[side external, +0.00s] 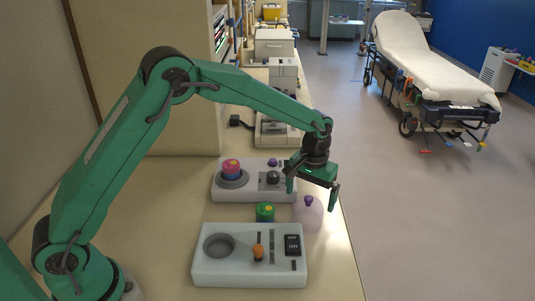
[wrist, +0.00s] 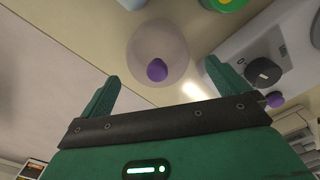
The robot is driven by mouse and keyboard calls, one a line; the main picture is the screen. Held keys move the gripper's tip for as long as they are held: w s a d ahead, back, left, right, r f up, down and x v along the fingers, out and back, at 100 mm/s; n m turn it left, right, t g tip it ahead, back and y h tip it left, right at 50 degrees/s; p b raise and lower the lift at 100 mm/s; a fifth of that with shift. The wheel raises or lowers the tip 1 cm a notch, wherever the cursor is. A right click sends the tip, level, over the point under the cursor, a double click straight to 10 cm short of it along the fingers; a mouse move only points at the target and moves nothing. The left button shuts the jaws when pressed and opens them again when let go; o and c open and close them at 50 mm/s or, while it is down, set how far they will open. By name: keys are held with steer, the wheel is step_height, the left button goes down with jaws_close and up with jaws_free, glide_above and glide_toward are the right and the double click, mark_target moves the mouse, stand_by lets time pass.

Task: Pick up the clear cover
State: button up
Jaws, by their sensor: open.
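The clear cover (side external: 307,220) is a see-through, faintly pink dome with a purple knob (side external: 309,201) on top. It stands on the bench near its right edge. In the wrist view the cover (wrist: 143,42) shows as a faint round shape, with its purple knob (wrist: 157,70) between my fingers in the picture. My gripper (side external: 312,198) points down above the cover, fingers apart, with nothing held. In the wrist view the open fingers (wrist: 161,75) lie to either side of the knob. I cannot tell the exact height between fingertips and knob.
A control box (side external: 215,268) with a round recess, an orange-tipped lever and a switch is in front. Another box (side external: 222,195) with knobs and a pink-and-blue stack is behind. The bench's right edge is close.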

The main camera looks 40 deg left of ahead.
mark_target(309, 208)
steer(key=shift+f, duration=2.65)
steer(key=c, duration=1)
steer(key=shift+r, duration=0.1)
steer(key=shift+r, duration=4.95)
steer(key=shift+a, duration=0.1)
steer(key=s+a+r+n, duration=0.1)
steer(key=s+a+n, duration=0.1)
steer(key=a, duration=0.6)
steer(key=s+a+r+n, duration=0.1)
steer(key=s+a+n, duration=0.1)
steer(key=a, duration=0.6)
steer(key=s+a+r+n, duration=0.1)
steer(key=s+a+n, duration=0.1)
steer(key=a, duration=0.6)
steer(key=shift+s+r, duration=0.2)
steer(key=shift+r, duration=0.1)
